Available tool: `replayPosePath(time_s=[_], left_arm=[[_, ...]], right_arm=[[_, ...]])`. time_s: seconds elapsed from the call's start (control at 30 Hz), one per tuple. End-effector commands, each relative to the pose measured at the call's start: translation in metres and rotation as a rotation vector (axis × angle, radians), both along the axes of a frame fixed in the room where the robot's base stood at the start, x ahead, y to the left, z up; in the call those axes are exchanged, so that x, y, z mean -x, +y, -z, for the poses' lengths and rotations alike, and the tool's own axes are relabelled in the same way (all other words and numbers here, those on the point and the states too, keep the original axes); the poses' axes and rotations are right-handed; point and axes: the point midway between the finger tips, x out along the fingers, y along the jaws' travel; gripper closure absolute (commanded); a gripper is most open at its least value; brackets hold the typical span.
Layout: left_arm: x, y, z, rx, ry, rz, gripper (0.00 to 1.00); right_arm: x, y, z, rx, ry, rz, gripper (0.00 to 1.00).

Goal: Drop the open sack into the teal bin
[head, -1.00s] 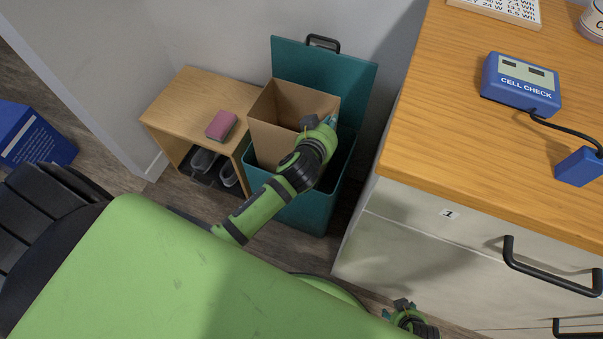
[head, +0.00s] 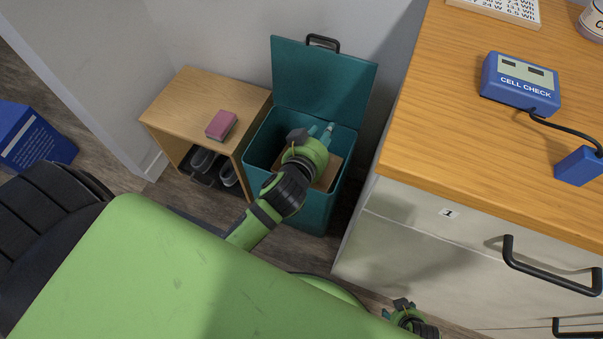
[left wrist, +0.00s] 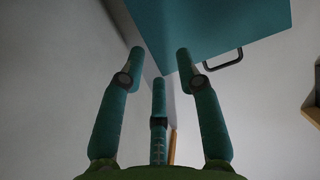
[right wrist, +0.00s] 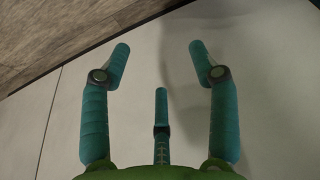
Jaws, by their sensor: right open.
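The teal bin (head: 310,216) stands on the floor with its lid (head: 322,80) raised against the wall. The brown sack (head: 333,171) is down inside the bin. Only a part of it shows beside my left gripper, which hides the rest. My left gripper (head: 325,132) is over the bin opening; in the left wrist view (left wrist: 158,70) its fingers are apart and empty, with the teal lid beyond. My right gripper (head: 398,309) is low by the drawer front; in the right wrist view (right wrist: 158,70) its fingers are spread and empty.
A low wooden bench (head: 190,100) with a pink block (head: 221,124) on top and shoes (head: 212,163) underneath stands left of the bin. A drawer cabinet (head: 425,220) stands close on the right, with a blue cell checker (head: 521,85) on its wooden top.

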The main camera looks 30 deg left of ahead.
Motion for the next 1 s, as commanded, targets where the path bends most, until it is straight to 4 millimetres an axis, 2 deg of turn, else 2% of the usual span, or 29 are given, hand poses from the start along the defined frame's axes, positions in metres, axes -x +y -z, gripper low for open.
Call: replayPosePath(time_s=[0.1,0.33,0.87,0.93,1.0], left_arm=[[0.024,-0.001,-0.009,0.001,0.003,-0.001,0.66],[0.047,-0.002,-0.019,0.000,0.001,-0.001,0.66],[0.049,-0.002,-0.021,-0.001,-0.001,-0.001,0.66],[0.050,-0.002,-0.018,-0.004,0.006,0.001,0.66],[0.051,-0.002,-0.006,-0.012,0.032,0.007,0.66]], right_arm=[[0.000,0.000,0.000,0.000,0.000,0.000,0.39],[0.000,0.000,0.000,0.000,-0.001,0.000,0.39],[0.000,0.000,0.000,0.000,-0.001,0.000,0.39],[0.000,0.000,0.000,0.000,0.000,0.000,0.39],[0.000,0.000,0.000,0.000,0.000,0.000,0.39]])
